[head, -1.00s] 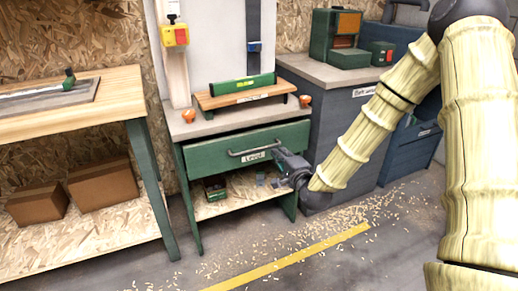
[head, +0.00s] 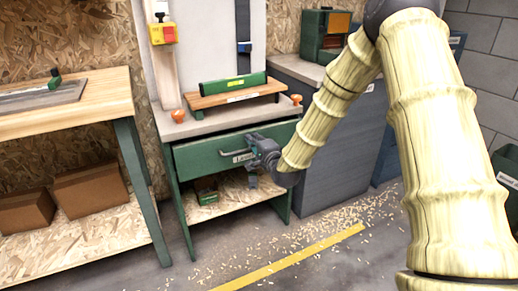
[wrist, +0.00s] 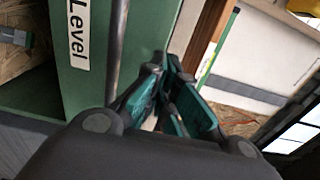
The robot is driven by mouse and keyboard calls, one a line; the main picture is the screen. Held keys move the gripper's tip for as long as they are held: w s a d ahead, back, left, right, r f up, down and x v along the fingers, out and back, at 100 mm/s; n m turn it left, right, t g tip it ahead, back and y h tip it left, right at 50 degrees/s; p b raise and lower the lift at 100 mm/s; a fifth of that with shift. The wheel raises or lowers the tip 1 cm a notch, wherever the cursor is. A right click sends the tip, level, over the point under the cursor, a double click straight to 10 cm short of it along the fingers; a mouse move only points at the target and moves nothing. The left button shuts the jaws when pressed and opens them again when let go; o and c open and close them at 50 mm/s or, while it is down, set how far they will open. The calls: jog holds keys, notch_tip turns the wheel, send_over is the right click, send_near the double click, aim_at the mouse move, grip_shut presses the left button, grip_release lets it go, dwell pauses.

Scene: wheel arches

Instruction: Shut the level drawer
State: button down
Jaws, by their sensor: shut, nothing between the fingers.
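The level drawer (head: 212,155) is a wide green front with a white "Level" label (head: 243,157), under the grey top of a small workbench. Its label also shows in the wrist view (wrist: 78,38). I cannot tell how far the drawer stands out. A grey bar handle (wrist: 117,40) crosses the front, partly hidden by my gripper in the head view. My gripper (head: 251,140) is shut and empty, right at the drawer front beside the handle and label. In the wrist view its dark teal fingertips (wrist: 163,66) are together just right of the handle; contact is unclear.
A green spirit level (head: 233,83) rests on a wooden stand on the benchtop, between orange knobs. A small green box (head: 207,193) sits on the shelf below. A wooden table (head: 100,100) stands left, a grey cabinet (head: 325,150) right. Shavings lie on the floor.

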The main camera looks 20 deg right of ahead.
aim_at(247, 133)
jog(key=shift+w, duration=1.35)
jog(key=shift+w+a, duration=0.1)
jog(key=shift+w, duration=1.25)
jog(key=shift+s, duration=0.15)
